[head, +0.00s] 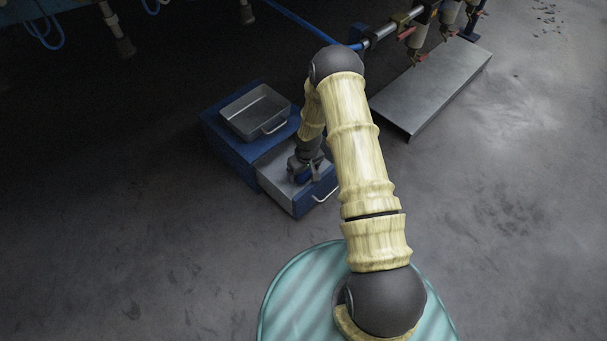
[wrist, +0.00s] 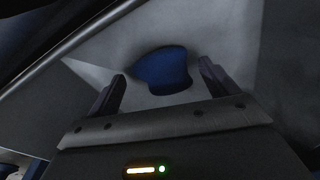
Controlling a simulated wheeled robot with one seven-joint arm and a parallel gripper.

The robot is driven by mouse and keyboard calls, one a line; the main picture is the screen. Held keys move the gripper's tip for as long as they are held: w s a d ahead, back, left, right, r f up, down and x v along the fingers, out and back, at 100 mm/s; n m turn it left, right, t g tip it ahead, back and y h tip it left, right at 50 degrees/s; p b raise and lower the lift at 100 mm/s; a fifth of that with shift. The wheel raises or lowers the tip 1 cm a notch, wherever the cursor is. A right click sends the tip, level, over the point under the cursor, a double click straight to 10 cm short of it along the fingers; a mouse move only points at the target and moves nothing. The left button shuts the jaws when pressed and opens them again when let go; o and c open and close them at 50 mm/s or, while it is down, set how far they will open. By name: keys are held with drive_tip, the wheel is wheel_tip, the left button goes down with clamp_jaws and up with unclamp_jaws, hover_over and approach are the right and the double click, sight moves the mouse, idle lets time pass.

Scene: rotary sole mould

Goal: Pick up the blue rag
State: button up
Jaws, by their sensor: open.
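The blue rag (wrist: 162,70) lies on the grey floor of an open drawer (wrist: 225,45) in the wrist view. My gripper (wrist: 162,92) is open, its two dark fingers on either side of the rag's near end in that view. I cannot tell whether the fingers touch the rag. In the head view my gripper (head: 303,172) points down into the pulled-out drawer (head: 268,166) of a blue cabinet (head: 226,146). A bit of blue between the fingers there is too small to tell clearly.
A grey metal tray (head: 256,112) with a handle sits on top of the blue cabinet. The drawer's front has a handle (head: 325,195). A low metal bench (head: 435,85) stands at the back right under pipes with red-handled valves (head: 407,33). The floor to the left is clear.

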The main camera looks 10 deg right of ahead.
drive_tip(key=c, duration=1)
drive_tip(key=shift+r, duration=0.1)
wheel_tip(320, 180, up, 10)
drive_tip(key=p, duration=0.6)
drive_tip(key=shift+p, duration=0.35)
drive_tip(key=o, duration=0.4)
drive_tip(key=c, duration=0.4)
drive_tip(key=shift+r+p, duration=3.2)
drive_tip(key=shift+r, duration=0.2)
drive_tip(key=shift+c, duration=0.2)
